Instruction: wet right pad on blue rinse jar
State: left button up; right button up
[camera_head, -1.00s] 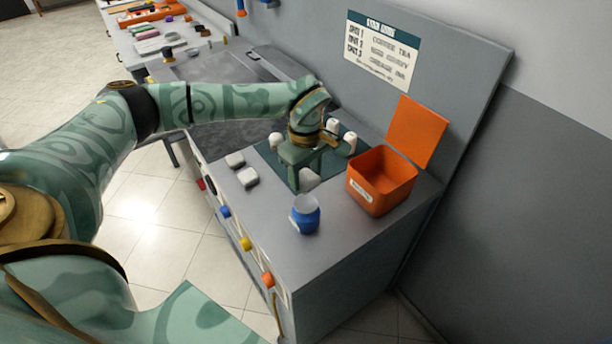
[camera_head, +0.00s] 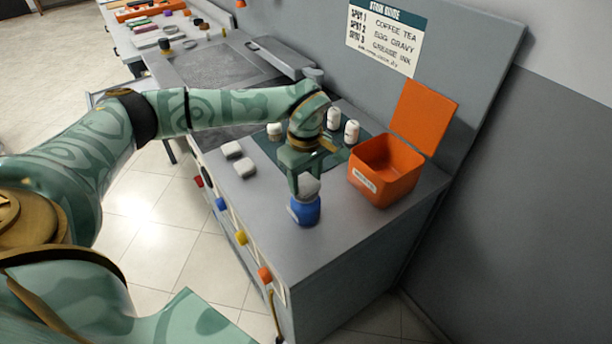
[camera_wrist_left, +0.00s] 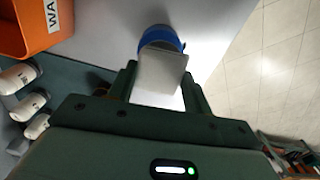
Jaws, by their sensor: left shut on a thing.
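My left gripper (camera_head: 305,180) is shut on a white pad (camera_head: 309,186) right at the mouth of the blue rinse jar (camera_head: 305,210). The jar stands upright near the counter's front edge. In the left wrist view the pad (camera_wrist_left: 160,75) sits between the fingers (camera_wrist_left: 158,85) and covers part of the blue jar (camera_wrist_left: 161,38). I cannot tell how far the pad reaches into the jar. Two other whitish pads (camera_head: 232,149) (camera_head: 244,167) lie on the counter to the left. My right gripper is not in view.
An open orange bin (camera_head: 386,171) stands to the right of the jar. Several white bottles (camera_head: 351,131) stand on the dark green mat (camera_head: 268,146) behind my gripper. The counter (camera_head: 275,215) in front of the jar is bare.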

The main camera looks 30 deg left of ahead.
aim_at(306, 181)
pick_arm(q)
jog(key=shift+f, duration=0.1)
dwell(0.7)
jog(key=shift+f, duration=0.4)
dwell(0.3)
dwell(0.6)
jog(key=shift+s+f, duration=0.1)
dwell(0.8)
notch_tip(306, 181, up, 7)
jog(key=p, duration=0.7)
dwell(0.7)
